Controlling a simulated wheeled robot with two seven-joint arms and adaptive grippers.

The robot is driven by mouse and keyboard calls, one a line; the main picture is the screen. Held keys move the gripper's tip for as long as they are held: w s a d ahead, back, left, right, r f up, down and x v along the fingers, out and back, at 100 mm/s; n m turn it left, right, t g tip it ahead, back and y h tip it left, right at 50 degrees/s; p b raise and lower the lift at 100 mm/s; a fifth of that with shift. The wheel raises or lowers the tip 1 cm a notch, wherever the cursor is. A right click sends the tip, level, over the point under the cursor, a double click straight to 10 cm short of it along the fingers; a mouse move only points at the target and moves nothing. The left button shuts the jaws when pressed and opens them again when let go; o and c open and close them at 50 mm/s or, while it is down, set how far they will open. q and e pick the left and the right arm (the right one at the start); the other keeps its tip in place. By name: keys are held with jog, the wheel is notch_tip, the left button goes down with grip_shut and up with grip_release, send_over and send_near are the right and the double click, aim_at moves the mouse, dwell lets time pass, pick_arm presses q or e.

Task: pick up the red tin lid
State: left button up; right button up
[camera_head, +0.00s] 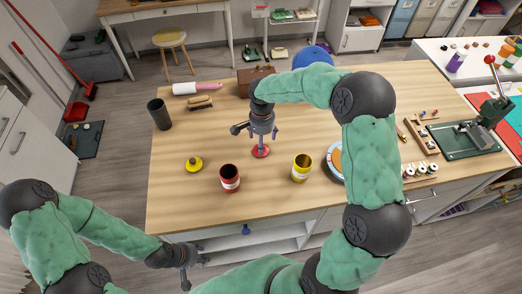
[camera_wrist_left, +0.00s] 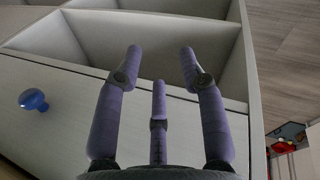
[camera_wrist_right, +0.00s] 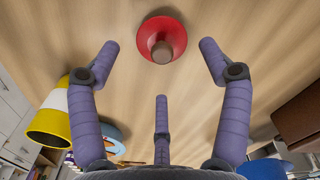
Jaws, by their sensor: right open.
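A red tin (camera_head: 230,180) and a yellow tin (camera_head: 301,170) stand near the lid. A dark cup (camera_head: 159,115), a brush (camera_head: 199,102) and a brown box (camera_head: 256,77) are farther back. A blue knob (camera_wrist_left: 33,99) is on the drawer front near my left gripper.

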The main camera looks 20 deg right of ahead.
notch_tip(320, 180, down, 5)
jog(key=shift+w+b, duration=0.1)
jog(key=shift+b, duration=0.5)
jog(key=c, duration=0.8)
